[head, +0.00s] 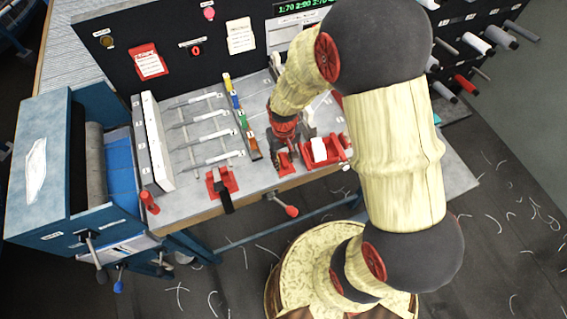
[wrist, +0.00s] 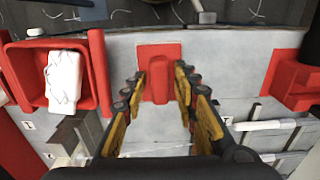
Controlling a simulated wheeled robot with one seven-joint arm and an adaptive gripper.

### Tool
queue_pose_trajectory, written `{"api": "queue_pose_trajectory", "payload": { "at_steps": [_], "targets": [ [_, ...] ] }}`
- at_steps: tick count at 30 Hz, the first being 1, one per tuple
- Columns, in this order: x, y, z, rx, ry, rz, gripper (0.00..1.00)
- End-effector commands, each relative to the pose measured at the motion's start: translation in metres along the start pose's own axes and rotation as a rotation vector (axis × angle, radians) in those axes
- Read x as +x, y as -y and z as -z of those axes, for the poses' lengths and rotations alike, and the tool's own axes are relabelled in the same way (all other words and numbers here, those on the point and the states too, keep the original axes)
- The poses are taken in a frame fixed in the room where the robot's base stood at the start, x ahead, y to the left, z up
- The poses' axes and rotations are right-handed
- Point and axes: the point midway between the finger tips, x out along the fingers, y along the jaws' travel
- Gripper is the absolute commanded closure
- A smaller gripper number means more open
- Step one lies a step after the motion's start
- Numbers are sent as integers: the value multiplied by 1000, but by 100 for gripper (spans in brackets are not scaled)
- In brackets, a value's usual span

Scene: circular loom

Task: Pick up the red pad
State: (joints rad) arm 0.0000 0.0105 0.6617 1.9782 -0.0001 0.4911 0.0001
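The red pad (wrist: 159,77) is a small raised red block on a flat red plate, near the front edge of the workbench. In the head view the red pad (head: 285,162) shows just below my gripper (head: 288,143), partly hidden by it. In the wrist view my gripper (wrist: 161,76) is open, its yellow-and-black fingers pointing at the pad. One fingertip lies to each side of the block, with a narrow gap on both sides. I cannot tell how far down the fingertips reach beside it.
A red tray (wrist: 103,75) with a white object (wrist: 63,80) stands left of the pad in the wrist view. Another red fixture (wrist: 297,80) is to the right. In the head view a black panel (head: 120,62) rises behind the bench and a blue cabinet (head: 40,150) stands left.

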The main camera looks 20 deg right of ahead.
Motion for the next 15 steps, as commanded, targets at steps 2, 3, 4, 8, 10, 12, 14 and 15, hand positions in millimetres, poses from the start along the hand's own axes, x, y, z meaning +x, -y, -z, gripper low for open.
{"api": "queue_pose_trajectory", "payload": {
  "at_steps": [2, 3, 4, 8, 10, 12, 14, 15],
  "targets": [
    [0, 0, 0, 0, 0, 0, 77],
    [0, 0, 0, 0, 0, 0, 79],
    [0, 0, 0, 0, 0, 0, 81],
    [0, 0, 0, 0, 0, 0, 88],
    [0, 0, 0, 0, 0, 0, 92],
    [0, 0, 0, 0, 0, 0, 96],
    [0, 0, 0, 0, 0, 0, 100],
    [0, 0, 0, 0, 0, 0, 100]
  ]
}}
